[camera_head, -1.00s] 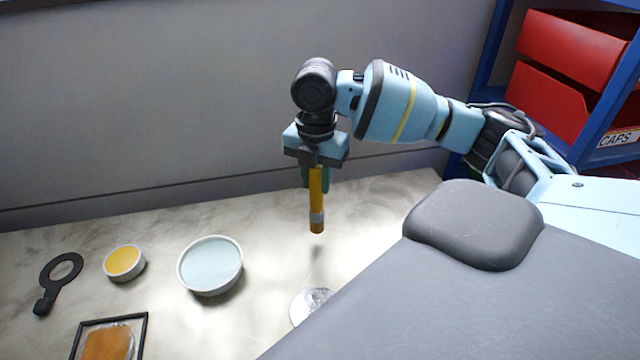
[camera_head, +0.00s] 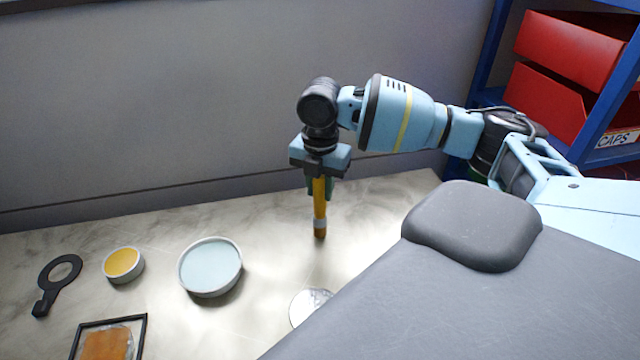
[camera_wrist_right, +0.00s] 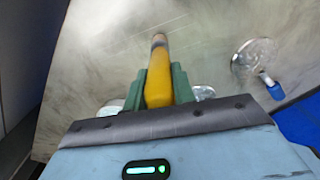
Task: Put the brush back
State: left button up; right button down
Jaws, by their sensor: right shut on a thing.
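The brush (camera_head: 320,215) has a yellow handle, a grey band and a brown lower end. It hangs nearly upright, brown end down, above the pale worktop (camera_head: 265,225). I cannot tell whether its tip touches the worktop. My right gripper (camera_head: 319,188) is shut on the upper part of the handle. In the right wrist view the brush (camera_wrist_right: 159,70) runs out between the green fingers of my right gripper (camera_wrist_right: 159,82), and its upper end is hidden. My left gripper is not in view.
To the left are a pale blue round dish (camera_head: 211,266), a small yellow-topped dish (camera_head: 123,264), a black ring tool (camera_head: 58,277) and a black frame (camera_head: 142,325). A shiny round piece (camera_head: 307,306) is partly hidden. Red bins (camera_head: 545,105) stand in a blue rack.

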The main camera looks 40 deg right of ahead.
jog(key=shift+f, duration=0.1)
jog(key=c, duration=1.2)
grip_release()
jog(key=shift+o, duration=0.2)
notch_tip(320, 180, up, 12)
jog(key=shift+r, duration=0.15)
